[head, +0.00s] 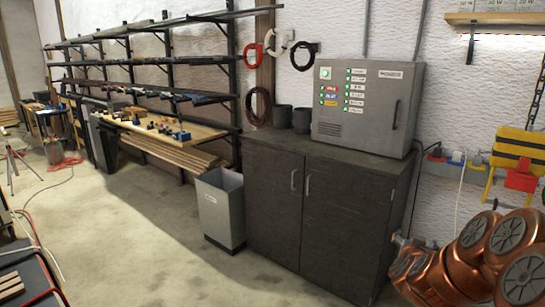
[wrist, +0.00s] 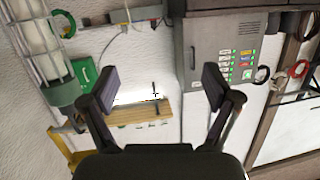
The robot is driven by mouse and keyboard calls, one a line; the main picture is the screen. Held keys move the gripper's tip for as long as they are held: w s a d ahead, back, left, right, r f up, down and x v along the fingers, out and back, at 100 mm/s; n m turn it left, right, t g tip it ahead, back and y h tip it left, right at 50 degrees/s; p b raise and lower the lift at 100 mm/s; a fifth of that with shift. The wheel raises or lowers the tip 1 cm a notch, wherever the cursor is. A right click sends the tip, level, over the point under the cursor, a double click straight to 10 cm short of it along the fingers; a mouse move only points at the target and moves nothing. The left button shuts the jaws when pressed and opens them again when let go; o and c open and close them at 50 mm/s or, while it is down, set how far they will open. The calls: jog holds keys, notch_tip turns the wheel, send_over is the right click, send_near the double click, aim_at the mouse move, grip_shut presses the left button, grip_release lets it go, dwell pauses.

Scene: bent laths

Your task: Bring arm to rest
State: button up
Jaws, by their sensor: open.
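My gripper (wrist: 158,92) shows in the wrist view with its two dark fingers spread wide apart and nothing between them. In the head view, copper-coloured links of my arm (head: 475,255) fill the lower right corner, folded close to the camera. My gripper itself is not seen in the head view.
A dark cabinet (head: 275,205) bears the control box (head: 365,105) and two dark pots. A grey bin (head: 220,205) stands left of it. Wall racks (head: 150,65) hold long laths. The floor (head: 130,230) in the middle is clear.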

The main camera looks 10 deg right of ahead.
jog(key=w+a+f+n+y, duration=0.1)
jog(key=a+n+y, duration=0.15)
jog(key=a, duration=0.55)
jog(key=w+a+n+y, duration=0.2)
jog(key=a+y, duration=0.2)
jog(key=a, duration=0.4)
jog(key=s+a+f+n+g+y, duration=0.1)
jog(key=s+a+y, duration=0.15)
jog(key=a, duration=0.35)
jog(key=s+a+f+n+g+y, duration=0.1)
jog(key=s+a+g+y, duration=0.1)
jog(key=s+a, duration=0.35)
jog(key=s+a+n+g, duration=0.2)
jog(key=s+a+g, duration=0.2)
jog(key=s+a, duration=0.55)
jog(key=s+r+g, duration=0.1)
jog(key=s+g, duration=0.5)
jog(key=s, duration=1.3)
jog(key=shift+s+d+r+n, duration=0.2)
jog(key=shift+s+n, duration=0.1)
jog(key=shift+n, duration=0.15)
